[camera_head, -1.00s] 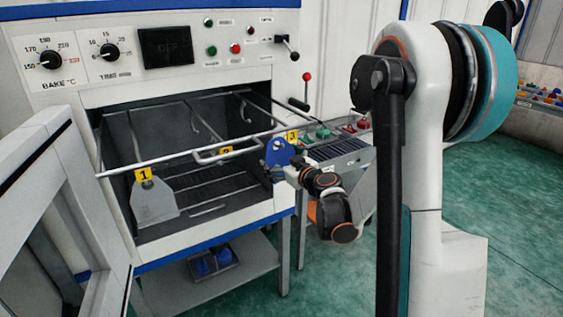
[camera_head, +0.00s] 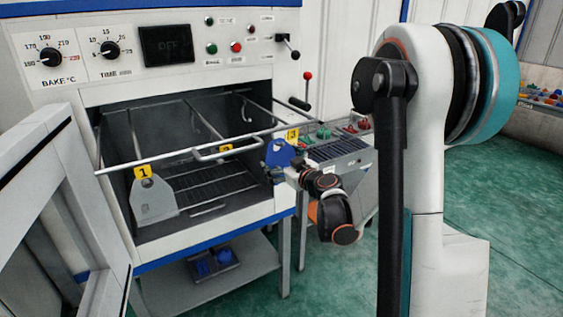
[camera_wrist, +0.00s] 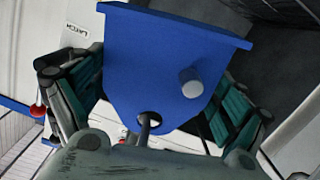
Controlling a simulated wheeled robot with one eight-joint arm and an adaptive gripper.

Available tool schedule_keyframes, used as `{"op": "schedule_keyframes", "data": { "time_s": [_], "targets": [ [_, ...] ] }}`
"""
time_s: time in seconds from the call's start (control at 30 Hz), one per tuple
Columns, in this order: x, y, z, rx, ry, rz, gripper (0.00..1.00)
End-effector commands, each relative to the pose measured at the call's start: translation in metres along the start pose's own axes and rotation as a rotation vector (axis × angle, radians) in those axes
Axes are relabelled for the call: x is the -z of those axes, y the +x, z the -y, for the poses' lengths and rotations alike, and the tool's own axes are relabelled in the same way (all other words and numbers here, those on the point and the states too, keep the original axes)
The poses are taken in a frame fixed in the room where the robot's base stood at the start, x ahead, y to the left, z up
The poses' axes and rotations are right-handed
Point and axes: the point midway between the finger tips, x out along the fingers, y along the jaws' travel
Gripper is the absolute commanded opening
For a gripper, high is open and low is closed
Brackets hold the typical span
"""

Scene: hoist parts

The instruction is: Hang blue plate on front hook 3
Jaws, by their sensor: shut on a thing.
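The blue plate (camera_head: 279,154) is upright at the right side of the oven opening, beside yellow tag 3 (camera_head: 291,135). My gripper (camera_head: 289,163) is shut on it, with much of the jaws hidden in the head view. In the wrist view the blue plate (camera_wrist: 150,55) lies between the teal-padded fingers of my gripper (camera_wrist: 155,80). A grey peg (camera_wrist: 191,83) stands out from its face. A thin grey rod shows at the plate's round hole; I cannot tell whether the plate's weight rests on it.
A grey plate (camera_head: 153,201) hangs at tag 1 (camera_head: 145,172) on the left. Tag 2 (camera_head: 226,149) is at the middle of the rack's front bar (camera_head: 170,157), with no plate seen there. The oven door (camera_head: 55,200) stands open at left.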

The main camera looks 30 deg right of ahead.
Motion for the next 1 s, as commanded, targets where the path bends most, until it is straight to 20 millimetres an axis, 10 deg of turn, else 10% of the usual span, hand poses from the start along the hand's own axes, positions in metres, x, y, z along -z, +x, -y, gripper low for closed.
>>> {"op": "schedule_keyframes", "data": {
  "time_s": [0.43, 0.47, 0.5, 1.0],
  "targets": [
    [0.0007, 0.0000, -0.0003, 0.000, 0.001, 0.000, 0.36],
    [0.0007, 0.0000, -0.0003, 0.000, 0.001, 0.000, 0.95],
    [0.0007, -0.0001, -0.0003, -0.001, 0.001, 0.000, 1.00],
    [0.0000, -0.0064, -0.0004, -0.001, 0.000, 0.000, 1.00]
  ]
}}
